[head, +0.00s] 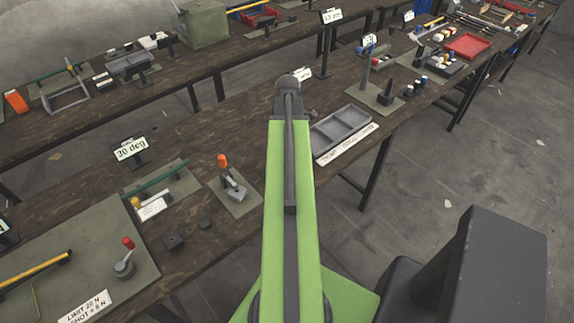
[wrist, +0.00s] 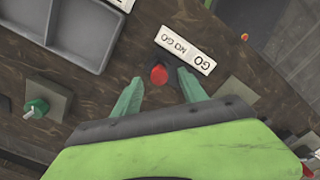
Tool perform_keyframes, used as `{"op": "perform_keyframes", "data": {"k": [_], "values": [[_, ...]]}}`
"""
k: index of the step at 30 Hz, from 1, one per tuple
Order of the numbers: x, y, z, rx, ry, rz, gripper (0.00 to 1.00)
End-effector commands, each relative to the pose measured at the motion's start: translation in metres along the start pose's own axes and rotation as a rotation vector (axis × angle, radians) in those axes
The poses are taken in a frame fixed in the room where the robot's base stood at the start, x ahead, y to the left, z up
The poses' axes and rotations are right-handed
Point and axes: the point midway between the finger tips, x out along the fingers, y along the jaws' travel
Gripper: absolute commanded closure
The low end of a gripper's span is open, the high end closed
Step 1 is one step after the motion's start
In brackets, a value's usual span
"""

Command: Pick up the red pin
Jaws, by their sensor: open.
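A red pin (wrist: 158,75) shows its round red top in the wrist view, in or on a small dark block (wrist: 156,58). My gripper (wrist: 160,80) is open, with one green finger to the left and one to the right of the red pin as seen from the wrist. Both fingers look apart from it; the height between them and the pin cannot be told. In the head view my green arm hides my gripper, and I cannot make out this pin there.
A white GO / NO GO label (wrist: 186,48) stands just beyond the pin. A grey compartment tray (wrist: 88,35) lies to the upper left; it also shows in the head view (head: 343,130). A green knob on a plate (wrist: 38,108) is at left. The dark wooden bench (head: 210,262) carries other fixtures.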

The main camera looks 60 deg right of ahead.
Motion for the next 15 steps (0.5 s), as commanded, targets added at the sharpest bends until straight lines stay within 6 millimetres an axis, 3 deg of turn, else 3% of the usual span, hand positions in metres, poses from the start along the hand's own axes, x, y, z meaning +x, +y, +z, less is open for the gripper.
{"op": "perform_keyframes", "data": {"k": [7,15], "values": [[0.011,0.0,0.0,-0.001,0.0,0.0,0.5],[0.055,0.002,-0.001,-0.001,0.0,0.0,0.5]]}}
